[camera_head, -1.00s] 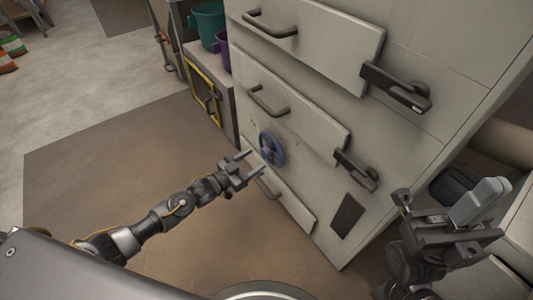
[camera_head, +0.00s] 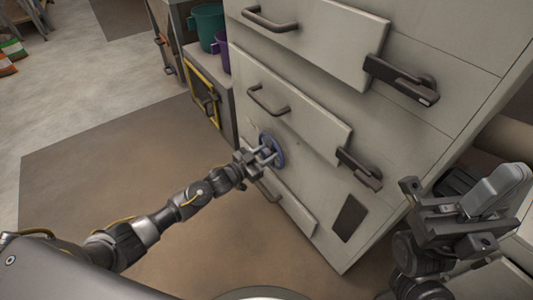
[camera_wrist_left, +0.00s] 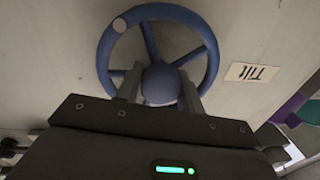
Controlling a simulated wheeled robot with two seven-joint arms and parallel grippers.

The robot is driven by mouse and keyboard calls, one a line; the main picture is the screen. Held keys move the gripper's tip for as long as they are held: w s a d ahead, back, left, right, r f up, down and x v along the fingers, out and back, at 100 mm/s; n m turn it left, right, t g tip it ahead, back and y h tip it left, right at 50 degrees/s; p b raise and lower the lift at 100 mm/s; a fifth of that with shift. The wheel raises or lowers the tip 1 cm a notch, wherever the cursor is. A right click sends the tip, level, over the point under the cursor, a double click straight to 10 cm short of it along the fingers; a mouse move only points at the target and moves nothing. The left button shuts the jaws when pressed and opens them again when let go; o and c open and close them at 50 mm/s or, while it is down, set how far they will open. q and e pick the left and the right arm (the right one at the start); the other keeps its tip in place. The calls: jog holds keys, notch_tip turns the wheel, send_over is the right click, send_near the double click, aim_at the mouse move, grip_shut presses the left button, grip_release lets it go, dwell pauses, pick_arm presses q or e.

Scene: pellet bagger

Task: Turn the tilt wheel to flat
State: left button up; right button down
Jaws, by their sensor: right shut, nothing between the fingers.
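The tilt wheel (camera_head: 279,150) is a blue spoked handwheel on the front of the pale grey cabinet. In the left wrist view the wheel (camera_wrist_left: 107,48) faces me, with a round hub and a pale round spot on its upper left rim. My right gripper (camera_head: 437,208) is shut and empty, away at the lower right.
The cabinet has panels with bar handles (camera_head: 268,100) and dark latches (camera_head: 359,168) near the wheel. A teal bucket (camera_head: 209,25) and a purple bucket (camera_head: 222,58) stand at the back. A grey-topped object (camera_head: 500,187) is beside my right gripper. The brown floor mat (camera_head: 90,150) is clear.

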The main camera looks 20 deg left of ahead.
pick_arm(q)
grip_shut()
